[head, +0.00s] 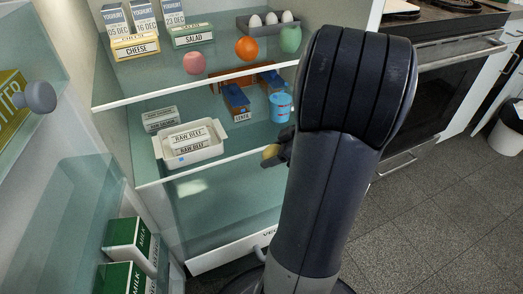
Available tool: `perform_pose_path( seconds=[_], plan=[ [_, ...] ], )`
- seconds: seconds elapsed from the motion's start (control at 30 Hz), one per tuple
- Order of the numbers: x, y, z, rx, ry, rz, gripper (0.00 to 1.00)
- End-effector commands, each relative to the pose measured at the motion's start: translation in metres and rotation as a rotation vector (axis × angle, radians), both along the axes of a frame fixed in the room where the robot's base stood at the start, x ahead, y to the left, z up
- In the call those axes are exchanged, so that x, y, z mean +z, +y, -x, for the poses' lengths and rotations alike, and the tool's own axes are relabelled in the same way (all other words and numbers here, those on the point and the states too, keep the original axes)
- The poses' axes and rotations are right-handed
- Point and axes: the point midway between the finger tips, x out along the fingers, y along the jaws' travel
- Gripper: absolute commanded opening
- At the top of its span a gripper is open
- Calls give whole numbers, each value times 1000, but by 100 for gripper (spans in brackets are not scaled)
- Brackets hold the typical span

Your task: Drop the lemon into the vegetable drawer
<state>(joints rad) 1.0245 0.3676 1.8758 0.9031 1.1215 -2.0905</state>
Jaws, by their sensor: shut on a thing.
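The vegetable drawer (222,255) is at the bottom of the fridge. Its white front has a grey handle and a label that shows only its first letters. My arm hides the right part of the drawer. I cannot tell how far the drawer is open. The lemon is above and apart from it.
A white tray (166,153) with raw beef packs is on the lower shelf, near a blue cup (280,107). An orange (246,48) and an egg carton (257,30) are above. The fridge door (70,190) with milk cartons (130,243) stands open at left.

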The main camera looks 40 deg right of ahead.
Motion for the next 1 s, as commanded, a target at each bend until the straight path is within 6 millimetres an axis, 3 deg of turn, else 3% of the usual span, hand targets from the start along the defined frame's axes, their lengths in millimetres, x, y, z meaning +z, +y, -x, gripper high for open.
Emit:
perform_pose_path(
  seconds=[0.5,0.97,1.0],
  plan=[
    [-53,-2,1,-1,1,-2,28],
    [-61,-2,1,0,0,0,28],
    [-61,-2,1,0,0,0,55]
  ],
)
